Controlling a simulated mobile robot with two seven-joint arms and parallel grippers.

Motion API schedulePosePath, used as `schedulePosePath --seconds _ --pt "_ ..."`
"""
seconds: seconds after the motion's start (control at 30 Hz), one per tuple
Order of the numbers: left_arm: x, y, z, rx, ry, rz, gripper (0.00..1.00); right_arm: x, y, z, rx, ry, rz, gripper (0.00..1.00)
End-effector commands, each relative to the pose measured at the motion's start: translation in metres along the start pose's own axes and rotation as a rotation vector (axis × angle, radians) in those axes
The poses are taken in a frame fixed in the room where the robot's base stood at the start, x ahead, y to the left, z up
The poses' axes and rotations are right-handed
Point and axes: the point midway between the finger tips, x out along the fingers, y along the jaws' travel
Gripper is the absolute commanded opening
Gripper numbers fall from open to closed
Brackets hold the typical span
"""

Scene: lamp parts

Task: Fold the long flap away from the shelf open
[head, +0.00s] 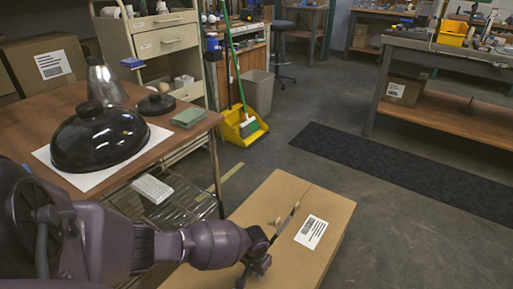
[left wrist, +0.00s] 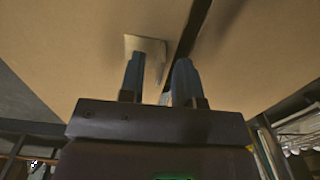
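A brown cardboard box (head: 300,258) stands low beside the shelf unit. Its top has a seam, with a dark narrow gap along part of it. The long flap away from the shelf (head: 325,210) carries a white label (head: 311,232) and looks nearly flat. My left gripper (head: 262,251) is at the near part of the seam. In the left wrist view the fingers (left wrist: 160,62) are apart, close to the cardboard (left wrist: 255,50), the dark gap (left wrist: 193,28) and a small bent pale piece (left wrist: 147,47). I cannot tell whether they touch. My right gripper is not in view.
The wooden-topped shelf unit (head: 160,112) stands left of the box, holding a black lamp shade (head: 98,138) on white paper. A yellow dustpan (head: 240,127) and grey bin (head: 259,93) are behind. Floor right of the box is free, up to a dark mat (head: 400,165).

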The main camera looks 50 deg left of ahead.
Motion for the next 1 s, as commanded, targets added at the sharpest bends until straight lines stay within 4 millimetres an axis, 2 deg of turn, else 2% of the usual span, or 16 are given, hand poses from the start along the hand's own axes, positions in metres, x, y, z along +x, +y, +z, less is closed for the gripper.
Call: schedulePosePath --seconds 0.17,0.37,0.77,1.0 --pt "-0.001 0.000 -0.001 0.000 0.001 0.000 0.31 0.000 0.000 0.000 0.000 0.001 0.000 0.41" --pt "-0.001 0.000 0.000 0.000 0.001 0.000 0.00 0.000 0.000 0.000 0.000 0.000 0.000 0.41" --pt "-0.002 -0.001 0.000 0.000 0.000 -0.003 0.00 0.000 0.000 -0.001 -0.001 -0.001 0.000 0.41" --pt "-0.013 -0.007 -0.004 0.000 0.004 -0.043 0.00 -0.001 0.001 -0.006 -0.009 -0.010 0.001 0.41"
